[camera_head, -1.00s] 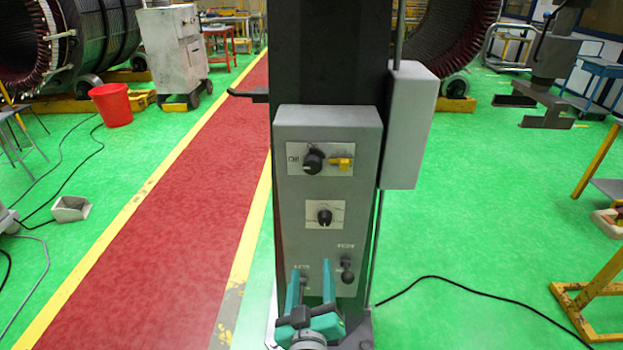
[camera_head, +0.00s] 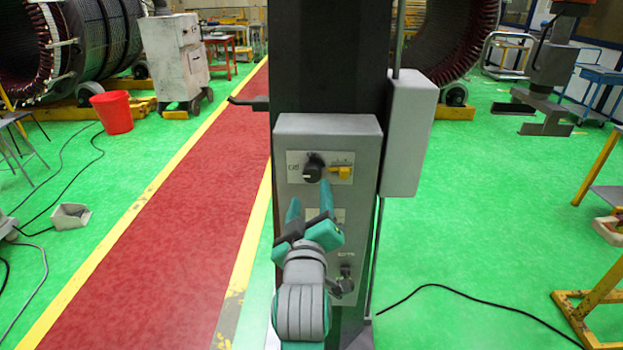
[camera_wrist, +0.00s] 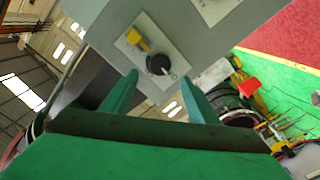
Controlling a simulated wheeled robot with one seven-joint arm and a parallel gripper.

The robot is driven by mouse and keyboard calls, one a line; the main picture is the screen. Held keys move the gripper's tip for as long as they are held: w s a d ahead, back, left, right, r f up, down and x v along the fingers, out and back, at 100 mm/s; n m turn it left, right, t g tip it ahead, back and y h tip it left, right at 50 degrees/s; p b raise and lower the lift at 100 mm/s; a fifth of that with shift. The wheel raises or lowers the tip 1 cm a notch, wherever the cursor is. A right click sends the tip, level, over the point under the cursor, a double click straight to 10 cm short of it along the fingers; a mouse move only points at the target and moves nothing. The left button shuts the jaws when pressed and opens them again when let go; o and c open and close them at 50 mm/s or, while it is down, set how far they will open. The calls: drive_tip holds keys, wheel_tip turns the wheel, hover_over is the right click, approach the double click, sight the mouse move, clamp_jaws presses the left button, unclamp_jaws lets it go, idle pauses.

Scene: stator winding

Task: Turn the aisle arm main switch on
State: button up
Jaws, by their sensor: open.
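A grey control box (camera_head: 352,128) is fixed to a dark column. Its top plate carries a black rotary knob (camera_head: 313,168), with a yellow tag or padlock-like part (camera_head: 341,172) to its right. My gripper (camera_head: 310,210) is open and empty, just below the knob, and covers most of the middle plate. In the wrist view the black knob (camera_wrist: 158,64) shows ahead, between and beyond the fingertips of my gripper (camera_wrist: 160,88), with the yellow part (camera_wrist: 137,40) beside it. The fingers look apart from the knob. A lower black control (camera_head: 346,270) shows to the right of my wrist.
A grey side box (camera_head: 411,135) juts out right of the column, and a dark bar (camera_head: 248,101) sticks out to its left. A black cable (camera_head: 470,300) lies on the green floor. The red aisle (camera_head: 175,220) on the left is clear.

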sight(312, 176)
drive_tip(key=w, duration=0.8)
drive_tip(key=shift+w+d, duration=0.1)
drive_tip(key=shift+w, duration=0.05)
drive_tip(key=shift+c, duration=0.3)
drive_tip(key=c, duration=1)
